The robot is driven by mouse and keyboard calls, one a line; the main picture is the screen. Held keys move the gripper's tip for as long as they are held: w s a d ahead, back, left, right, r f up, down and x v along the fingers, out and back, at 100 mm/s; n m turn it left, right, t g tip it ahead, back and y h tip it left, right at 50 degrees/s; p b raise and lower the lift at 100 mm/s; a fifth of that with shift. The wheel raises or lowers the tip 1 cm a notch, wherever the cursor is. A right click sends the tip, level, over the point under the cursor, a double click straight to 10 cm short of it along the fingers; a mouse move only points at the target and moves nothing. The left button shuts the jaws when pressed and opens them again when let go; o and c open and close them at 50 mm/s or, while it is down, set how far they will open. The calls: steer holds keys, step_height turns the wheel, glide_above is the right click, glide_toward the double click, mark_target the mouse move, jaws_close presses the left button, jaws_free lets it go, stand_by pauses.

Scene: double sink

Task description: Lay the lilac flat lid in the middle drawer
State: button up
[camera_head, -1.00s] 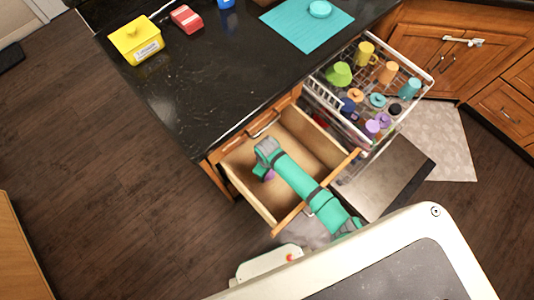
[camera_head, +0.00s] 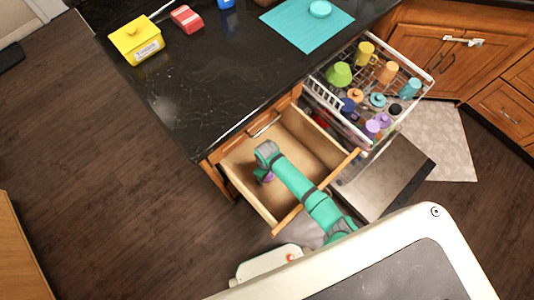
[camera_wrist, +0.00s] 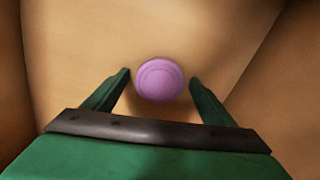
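The lilac flat lid (camera_wrist: 160,80) is a small round disc seen from above over the drawer floor in the wrist view. In the head view a bit of the lid (camera_head: 268,178) shows under my gripper (camera_head: 262,175). In the wrist view my gripper (camera_wrist: 160,76) has its two green fingers apart, one on each side of the lid, with a gap visible at both sides. I cannot tell if the lid lies fully flat on the floor. The open wooden drawer (camera_head: 242,195) holds nothing else that I can see.
A pulled-out dishwasher rack (camera_head: 345,110) with several cups and lids stands right of the drawer. The black counter (camera_head: 200,80) above carries a yellow box (camera_head: 136,40), a red-and-white item (camera_head: 186,18) and a teal mat (camera_head: 300,30). The floor left of the drawer is clear.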

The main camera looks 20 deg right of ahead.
steer(key=shift+r, duration=0.1)
step_height(320, 180, up, 12)
stand_by(0.5)
stand_by(0.5)
